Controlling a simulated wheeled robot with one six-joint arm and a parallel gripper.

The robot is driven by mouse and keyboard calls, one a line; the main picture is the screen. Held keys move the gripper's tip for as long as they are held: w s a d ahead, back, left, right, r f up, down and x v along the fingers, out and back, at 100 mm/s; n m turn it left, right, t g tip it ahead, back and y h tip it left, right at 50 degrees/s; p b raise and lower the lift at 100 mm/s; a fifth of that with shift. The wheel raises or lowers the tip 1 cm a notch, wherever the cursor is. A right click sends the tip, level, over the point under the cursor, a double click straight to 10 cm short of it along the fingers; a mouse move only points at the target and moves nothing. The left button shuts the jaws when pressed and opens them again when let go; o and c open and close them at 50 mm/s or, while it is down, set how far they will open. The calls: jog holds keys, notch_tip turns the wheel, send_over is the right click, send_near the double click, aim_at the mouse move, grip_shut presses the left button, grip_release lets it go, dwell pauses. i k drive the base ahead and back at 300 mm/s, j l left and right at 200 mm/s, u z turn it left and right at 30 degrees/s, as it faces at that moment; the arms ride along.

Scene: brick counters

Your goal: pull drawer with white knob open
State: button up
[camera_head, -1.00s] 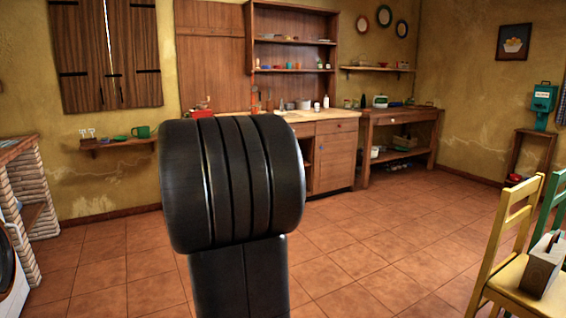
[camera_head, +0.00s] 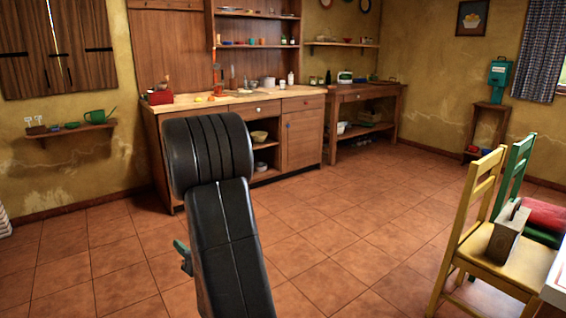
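The wooden counter (camera_head: 215,103) stands against the far wall, beyond my arm. A drawer (camera_head: 270,109) under its top has a small white knob (camera_head: 258,110) and looks closed. My black arm rises in the foreground and covers the counter's left front. A small teal part (camera_head: 183,257) sticks out to the left behind the arm and may belong to my gripper. Its fingers cannot be made out. It is well short of the drawer and apart from it.
A cabinet door (camera_head: 302,139) and open shelves lie below the drawers. A side table (camera_head: 365,95) stands to the right. A yellow chair (camera_head: 500,240) with a box on it is at the right. The tiled floor (camera_head: 330,205) between is clear.

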aim_at(249, 110)
jog(key=i, duration=4.1)
jog(key=i+j+z, duration=0.2)
jog(key=i, duration=0.35)
jog(key=i+z, duration=0.25)
jog(key=i, duration=0.35)
